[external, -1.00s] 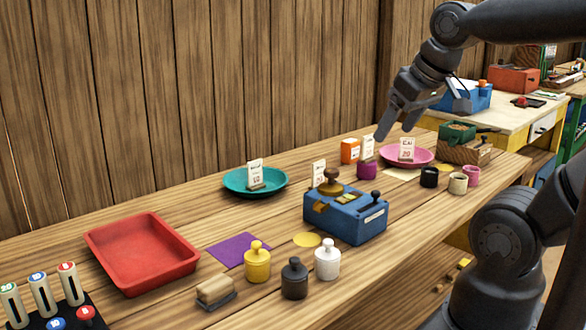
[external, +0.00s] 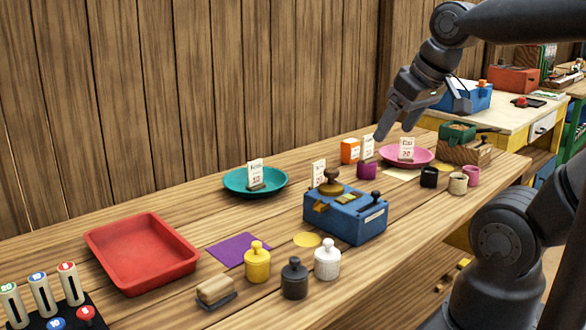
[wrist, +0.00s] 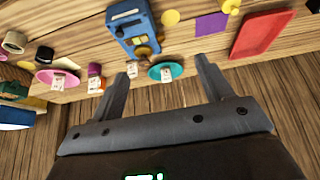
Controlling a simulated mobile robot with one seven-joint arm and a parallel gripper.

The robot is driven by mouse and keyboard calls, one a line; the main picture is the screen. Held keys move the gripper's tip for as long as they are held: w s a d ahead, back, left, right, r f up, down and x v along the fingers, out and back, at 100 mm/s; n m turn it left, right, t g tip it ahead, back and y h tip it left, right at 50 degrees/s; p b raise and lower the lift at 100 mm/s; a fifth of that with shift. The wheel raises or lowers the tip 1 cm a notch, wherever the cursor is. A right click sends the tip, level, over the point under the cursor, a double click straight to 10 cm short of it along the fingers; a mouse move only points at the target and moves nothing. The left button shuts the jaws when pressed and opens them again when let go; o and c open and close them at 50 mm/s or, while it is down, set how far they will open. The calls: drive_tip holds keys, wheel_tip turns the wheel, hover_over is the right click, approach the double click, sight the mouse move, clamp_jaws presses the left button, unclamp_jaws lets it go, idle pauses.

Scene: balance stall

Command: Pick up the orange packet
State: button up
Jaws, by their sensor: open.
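The orange packet (external: 350,151) stands upright on the wooden counter near the back wall. A white price card (external: 368,149) and a dark purple cup (external: 367,171) are just to its right and front. My gripper (external: 394,128) is open and empty, in the air above and to the right of the packet, over the area of the pink plate (external: 425,158). In the wrist view the open fingers (wrist: 161,68) have nothing between them in contact. The packet shows small there, left of the left finger, partly hidden by a card.
A blue device (external: 345,217) with a brass knob sits mid-counter. A teal plate (external: 235,187) with a card lies to its left, and a red tray (external: 140,255) further left. Several small cups (external: 458,183) stand at the right front edge. The plank wall (external: 200,80) is close behind.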

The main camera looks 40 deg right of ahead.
drive_tip(key=shift+o, duration=0.7)
drive_tip(key=w+d+r+m, duration=0.2)
drive_tip(key=w+d+m, duration=0.1)
drive_tip(key=w+m, duration=0.3)
drive_tip(key=w+d+r+m, duration=0.3)
drive_tip(key=w+m, duration=0.1)
drive_tip(key=w, duration=0.5)
drive_tip(key=m+g, duration=0.1)
drive_tip(key=m, duration=2.5)
hover_over(354, 141)
drive_tip(key=s, duration=0.3)
wheel_tip(354, 141, down, 24)
drive_tip(key=x, duration=0.5)
drive_tip(key=shift+w+a, duration=0.2)
drive_tip(key=shift+w, duration=0.05)
drive_tip(key=shift+w+x, duration=0.25)
drive_tip(key=shift+x, duration=2.25)
